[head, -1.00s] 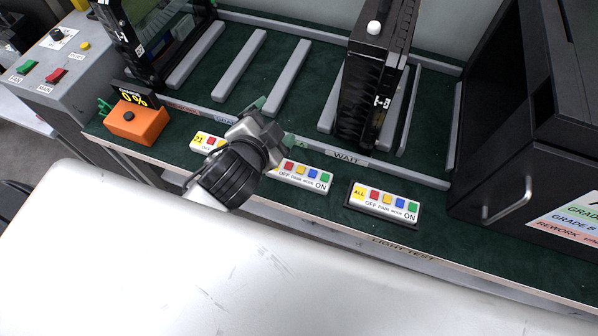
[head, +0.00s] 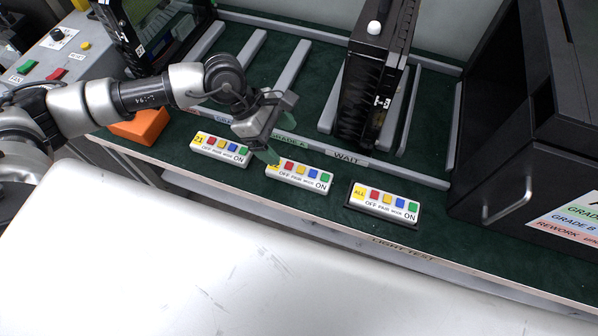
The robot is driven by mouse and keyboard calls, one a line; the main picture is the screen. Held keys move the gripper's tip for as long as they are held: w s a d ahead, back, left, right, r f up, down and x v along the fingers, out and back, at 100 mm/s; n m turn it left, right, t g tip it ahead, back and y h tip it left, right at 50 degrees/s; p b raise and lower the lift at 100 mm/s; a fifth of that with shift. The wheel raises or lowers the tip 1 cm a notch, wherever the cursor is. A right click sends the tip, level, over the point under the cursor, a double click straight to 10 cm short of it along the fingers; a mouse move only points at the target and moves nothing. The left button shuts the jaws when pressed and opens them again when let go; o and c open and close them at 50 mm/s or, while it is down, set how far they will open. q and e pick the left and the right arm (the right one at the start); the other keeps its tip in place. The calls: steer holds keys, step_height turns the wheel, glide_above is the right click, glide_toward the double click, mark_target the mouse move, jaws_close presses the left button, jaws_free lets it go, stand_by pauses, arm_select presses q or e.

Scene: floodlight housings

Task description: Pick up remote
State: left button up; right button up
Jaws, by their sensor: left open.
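Three white remotes with coloured buttons lie in a row along the front of the green bench: a left remote (head: 220,151), a middle remote (head: 300,178) and a right remote (head: 384,203) marked ALL, which sits in a dark holder. My left gripper (head: 279,130) is open and appears empty, with green fingertips. It is over the bench just behind the left end of the middle remote. One fingertip overlaps that remote's label in the picture; I cannot tell whether they touch. My right gripper is not in view.
A black floodlight housing (head: 372,90) stands upright behind the WAIT label, between grey rails. A large black box with a handle (head: 507,200) is at the right. An orange box (head: 140,127) is at the left, partly behind my arm. A white surface (head: 250,260) fills the front.

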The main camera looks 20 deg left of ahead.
mark_target(297, 171)
arm_select(q)
steer(key=x, duration=0.3)
steer(key=a+x, duration=0.1)
steer(key=x, duration=0.1)
steer(key=shift+d+f+p, duration=0.1)
steer(key=shift+f+p, duration=0.2)
steer(key=shift+p, duration=0.05)
steer(key=x, duration=0.1)
steer(key=p+x, duration=0.1)
steer(key=x, duration=0.2)
steer(key=shift+s+d+f, duration=0.1)
steer(key=shift+s+f, duration=0.3)
steer(key=shift+d+f, duration=0.1)
steer(key=shift+f, duration=0.2)
steer(key=shift+c, duration=0.3)
steer(key=c, duration=1)
